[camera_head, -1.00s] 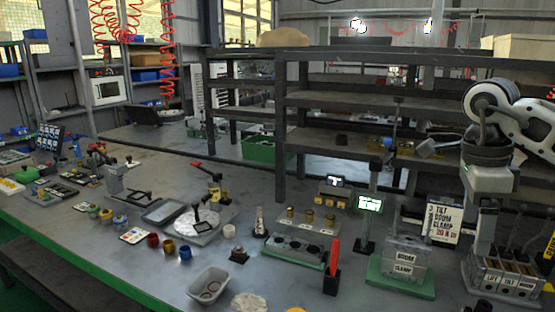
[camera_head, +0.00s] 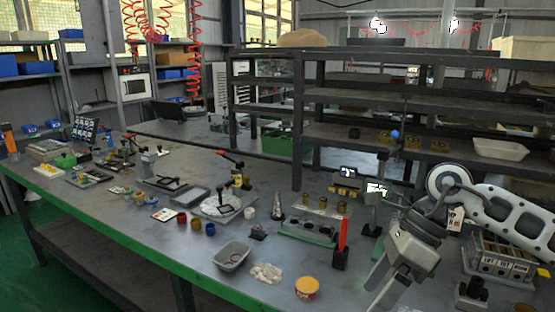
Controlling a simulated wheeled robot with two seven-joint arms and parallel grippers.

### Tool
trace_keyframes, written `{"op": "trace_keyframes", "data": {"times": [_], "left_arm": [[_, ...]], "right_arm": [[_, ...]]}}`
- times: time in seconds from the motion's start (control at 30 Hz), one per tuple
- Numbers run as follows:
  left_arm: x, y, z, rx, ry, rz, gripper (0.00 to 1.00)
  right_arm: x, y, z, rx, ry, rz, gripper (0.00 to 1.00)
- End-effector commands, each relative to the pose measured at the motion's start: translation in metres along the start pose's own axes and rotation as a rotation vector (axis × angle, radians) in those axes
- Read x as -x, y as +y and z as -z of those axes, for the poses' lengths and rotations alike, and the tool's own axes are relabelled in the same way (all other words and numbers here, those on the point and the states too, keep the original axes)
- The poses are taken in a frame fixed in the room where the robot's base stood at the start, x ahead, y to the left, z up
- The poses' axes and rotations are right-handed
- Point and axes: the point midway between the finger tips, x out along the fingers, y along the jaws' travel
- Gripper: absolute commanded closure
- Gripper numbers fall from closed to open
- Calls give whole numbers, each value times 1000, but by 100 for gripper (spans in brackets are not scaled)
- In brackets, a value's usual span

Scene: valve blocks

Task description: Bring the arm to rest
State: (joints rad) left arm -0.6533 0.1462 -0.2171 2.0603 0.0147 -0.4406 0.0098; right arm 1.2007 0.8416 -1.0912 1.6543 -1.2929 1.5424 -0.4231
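My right arm comes in from the right, with its elbow joint over the right of the table. My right gripper (camera_head: 374,297) points down and to the left over the table's front right. Its two fingers look apart, with nothing seen between them. The valve block (camera_head: 505,270) with several labelled sections stands to the right of the gripper, under my forearm, and the two are apart. My arm hides part of it. The white sign (camera_head: 456,219) behind the arm is mostly covered. My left gripper is out of view.
A red-handled tool in a black stand (camera_head: 341,245) is left of my gripper. An orange-topped tub (camera_head: 307,288), a grey tray (camera_head: 232,256) and a crumpled cloth (camera_head: 266,273) lie near the green front edge. Dark shelving (camera_head: 310,140) stands behind.

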Motion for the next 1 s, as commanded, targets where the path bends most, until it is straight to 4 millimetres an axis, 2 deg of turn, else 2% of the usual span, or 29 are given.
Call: {"op": "trace_keyframes", "data": {"times": [0.03, 0.1, 0.17, 0.23, 0.3, 0.37, 0.43, 0.47, 0.57, 0.67, 0.7, 0.8, 0.83, 0.9, 1.0], "left_arm": [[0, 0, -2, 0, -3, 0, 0], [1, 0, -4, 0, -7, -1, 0], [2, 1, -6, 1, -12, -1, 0], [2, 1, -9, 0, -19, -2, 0], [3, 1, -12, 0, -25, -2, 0], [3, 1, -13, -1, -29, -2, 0], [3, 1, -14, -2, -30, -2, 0], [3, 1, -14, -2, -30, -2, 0], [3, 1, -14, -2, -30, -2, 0], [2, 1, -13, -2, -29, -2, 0], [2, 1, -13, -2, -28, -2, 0], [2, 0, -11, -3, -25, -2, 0], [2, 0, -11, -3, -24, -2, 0], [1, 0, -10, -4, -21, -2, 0], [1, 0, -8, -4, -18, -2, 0]], "right_arm": [[-29, 17, -17, -13, -98, -96, 22], [-59, 44, -48, -68, -279, -244, 22], [-74, 67, -74, -148, -442, -375, 22], [-82, 86, -99, -277, -627, -524, 22], [-82, 96, -118, -440, -804, -669, 22], [-79, 96, -127, -607, -947, -786, 22], [-76, 86, -129, -830, -1102, -913, 22], [-76, 79, -126, -935, -1164, -965, 22], [-84, 48, -102, -1319, -1348, -1107, 22], [-110, 19, -55, -1751, -1492, -1211, 22], [-126, 10, -31, -1935, -1537, -1236, 22], [-167, 4, 31, -2359, -1604, -1261, 22], [-179, 5, 48, 2367, 1547, 1207, 22], [-204, 13, 82, 2310, 1389, 1064, 22], [-230, 28, 119, 2238, 1228, 920, 22]]}}
